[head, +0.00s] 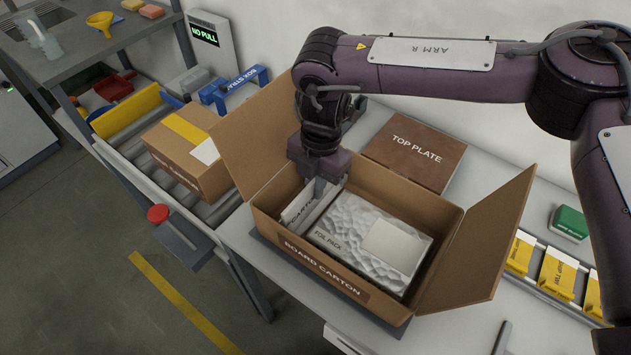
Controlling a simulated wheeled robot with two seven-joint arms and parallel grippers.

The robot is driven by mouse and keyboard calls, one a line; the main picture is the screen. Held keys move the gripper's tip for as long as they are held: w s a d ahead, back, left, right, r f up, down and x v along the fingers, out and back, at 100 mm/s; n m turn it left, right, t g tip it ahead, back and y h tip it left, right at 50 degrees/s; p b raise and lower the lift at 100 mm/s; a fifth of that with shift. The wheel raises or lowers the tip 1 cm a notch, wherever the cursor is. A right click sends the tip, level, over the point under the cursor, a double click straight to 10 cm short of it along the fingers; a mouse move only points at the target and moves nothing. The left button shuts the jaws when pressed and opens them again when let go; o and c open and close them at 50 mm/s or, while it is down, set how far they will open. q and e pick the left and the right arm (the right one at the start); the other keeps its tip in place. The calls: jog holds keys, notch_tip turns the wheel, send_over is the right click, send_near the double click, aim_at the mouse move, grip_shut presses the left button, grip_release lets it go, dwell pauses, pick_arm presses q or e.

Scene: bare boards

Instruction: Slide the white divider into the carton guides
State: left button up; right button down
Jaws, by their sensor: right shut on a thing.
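The board carton (322,277) stands open on the table with its flaps spread. The white divider (298,208), with lettering on its face, is upright inside the carton's left part. My right gripper (322,182) reaches down from above and is shut on the divider's top edge. The divider's lower edge and the carton guides are hidden, so I cannot tell how deep it sits. A silvery foil pack (345,245) lies in the carton to the right of the divider. My left gripper is not in view.
A brown box marked top plate (412,155) lies behind the carton. A taped carton (178,160) sits on the rollers at left, near a red button (158,214). Yellow packets (556,272) and a green block (570,222) are at right.

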jog(key=shift+f+b, duration=0.75)
jog(key=shift+f, duration=0.55)
jog(key=c, duration=1.5)
grip_release()
jog(key=r, duration=0.5)
jog(key=r+b, duration=0.1)
jog(key=r, duration=0.1)
jog(key=shift+w+d+r, duration=0.3)
jog(key=shift+w+r, duration=0.1)
